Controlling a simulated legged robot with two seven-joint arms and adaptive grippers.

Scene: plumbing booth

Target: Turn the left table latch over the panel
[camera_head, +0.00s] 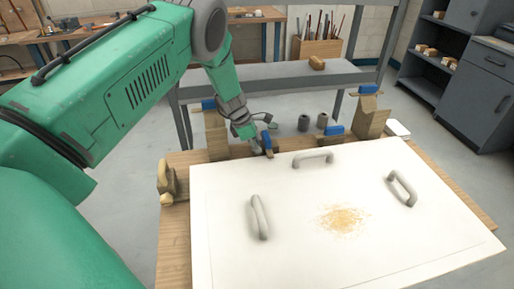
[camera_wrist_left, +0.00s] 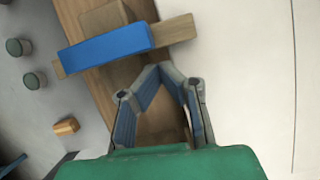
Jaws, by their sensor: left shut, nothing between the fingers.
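The white panel (camera_head: 290,230) lies on the wooden table (camera_head: 174,240), with three grey handles on top. A blue-and-wood latch (camera_head: 267,142) stands at its far edge, left of the far handle. My left gripper (camera_head: 250,130) is shut and empty beside this latch. In the left wrist view the shut fingertips (camera_wrist_left: 163,68) are close to the blue bar of a latch (camera_wrist_left: 110,47); I cannot tell whether they touch. The wooden end of that bar reaches across the edge of the panel (camera_wrist_left: 250,80). My right gripper is not in view.
A wooden piece (camera_head: 166,180) stands at the left edge. Sawdust (camera_head: 342,220) lies on the panel. A grey bench (camera_head: 285,75) stands behind.

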